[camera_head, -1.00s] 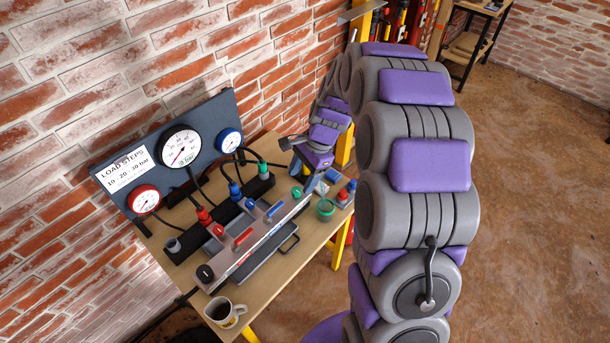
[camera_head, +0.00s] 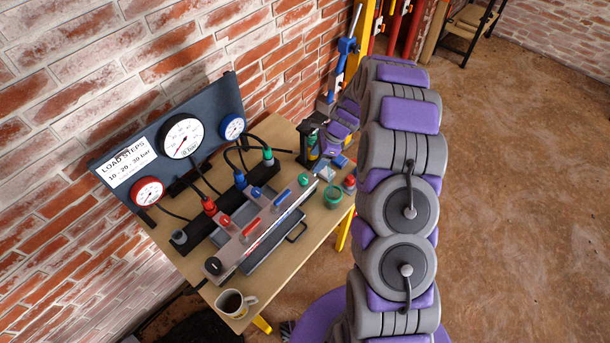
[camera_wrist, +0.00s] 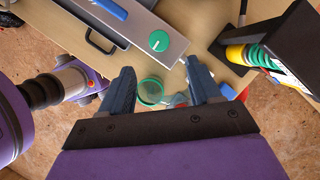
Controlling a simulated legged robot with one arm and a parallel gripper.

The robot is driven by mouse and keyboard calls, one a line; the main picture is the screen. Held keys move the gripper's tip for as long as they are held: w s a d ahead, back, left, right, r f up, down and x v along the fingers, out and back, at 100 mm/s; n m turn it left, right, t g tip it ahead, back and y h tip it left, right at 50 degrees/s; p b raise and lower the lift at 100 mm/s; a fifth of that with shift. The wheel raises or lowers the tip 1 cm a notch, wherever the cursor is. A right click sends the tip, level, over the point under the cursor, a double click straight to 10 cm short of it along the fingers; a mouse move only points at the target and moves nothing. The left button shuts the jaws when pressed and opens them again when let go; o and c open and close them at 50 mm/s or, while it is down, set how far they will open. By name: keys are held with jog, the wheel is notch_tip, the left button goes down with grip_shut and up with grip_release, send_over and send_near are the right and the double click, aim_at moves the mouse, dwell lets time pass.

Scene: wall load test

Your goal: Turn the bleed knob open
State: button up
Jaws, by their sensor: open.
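The bleed knob is a round green knob (camera_wrist: 158,41) with a white mark, on the end of the pale metal manifold (camera_wrist: 172,57) in the wrist view. It also shows small in the head view (camera_head: 303,179), at the manifold's far right end. In the wrist view my gripper (camera_wrist: 160,72) has its two dark fingers wide apart with nothing between the tips. The knob lies beyond the fingertips, apart from them. In the head view my purple gripper is over the table's far right corner, its fingers not clearly visible.
A green cup (camera_head: 332,196) and small red and blue items (camera_head: 348,184) stand right of the manifold. A black box (camera_head: 312,130) with coloured rings stands at the back. Gauges (camera_head: 182,136) with hoses stand behind; a mug (camera_head: 234,302) is at the front.

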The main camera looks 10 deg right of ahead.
aim_at(303, 177)
jog(key=b+x, duration=0.1)
jog(key=x, duration=0.9)
jog(key=shift+a+f, duration=0.15)
jog(key=shift+f, duration=0.05)
jog(key=shift+c, duration=0.2)
jog(key=c, duration=1)
